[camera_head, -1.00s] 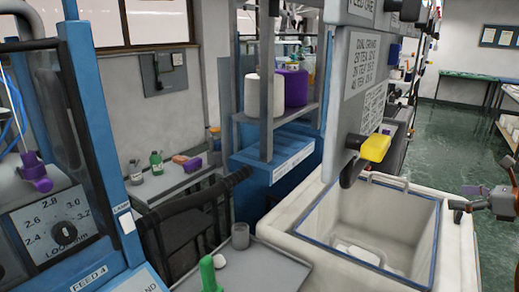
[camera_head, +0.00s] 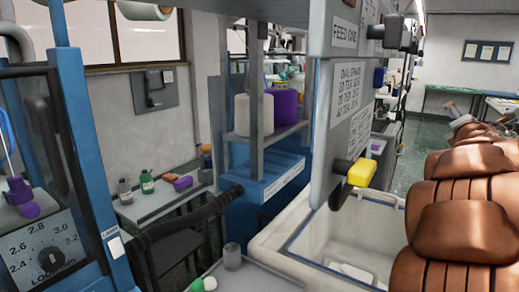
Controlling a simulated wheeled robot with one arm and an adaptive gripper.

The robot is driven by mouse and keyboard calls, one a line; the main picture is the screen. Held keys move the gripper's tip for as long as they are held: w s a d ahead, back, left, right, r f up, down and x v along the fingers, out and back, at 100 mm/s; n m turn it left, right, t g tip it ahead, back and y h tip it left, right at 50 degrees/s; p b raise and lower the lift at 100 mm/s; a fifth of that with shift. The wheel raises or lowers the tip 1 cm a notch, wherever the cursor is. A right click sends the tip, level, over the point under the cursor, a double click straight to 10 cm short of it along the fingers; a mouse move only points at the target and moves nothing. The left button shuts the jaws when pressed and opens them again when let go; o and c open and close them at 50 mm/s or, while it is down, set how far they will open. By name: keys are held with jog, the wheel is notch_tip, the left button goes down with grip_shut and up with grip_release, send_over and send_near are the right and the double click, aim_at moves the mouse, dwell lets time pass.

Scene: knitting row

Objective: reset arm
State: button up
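My arm fills the right side of the head view as large brown, ribbed links. At its far upper end, a small grey part that looks like my gripper (camera_head: 462,118) shows above the links, over the green floor. It is too small and partly covered to tell whether it is open or shut, and I see nothing held in it. The white bin (camera_head: 290,232) with a blue inner rim stands left of my arm, which covers its right side.
A grey panel with a yellow knob (camera_head: 361,173) overhangs the bin. A blue shelf unit (camera_head: 268,185) holds white and purple cones (camera_head: 284,106). A machine with a dial (camera_head: 50,259) stands at left. Green floor (camera_head: 408,160) is open behind.

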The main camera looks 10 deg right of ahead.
jog(key=s+a+f+m+g+y, duration=0.2)
jog(key=s+a+f+m+g, duration=0.3)
jog(key=s+a+f+m, duration=0.45)
jog(key=s+a+f+m+g+y, duration=0.2)
jog(key=s+a+f+m+g, duration=0.4)
jog(key=a+f, duration=0.6)
jog(key=s+a+f+m+g+y, duration=0.1)
jog(key=s+a+f+g+y, duration=0.2)
jog(key=s+a+f, duration=0.3)
jog(key=s+a+f+m+g+y, duration=0.2)
jog(key=s+a+f, duration=0.3)
jog(key=s+a, duration=0.9)
jog(key=shift+s+a+f+g+y+p, duration=0.25)
jog(key=shift+s+f+g+y+p, duration=0.15)
jog(key=shift+s, duration=0.85)
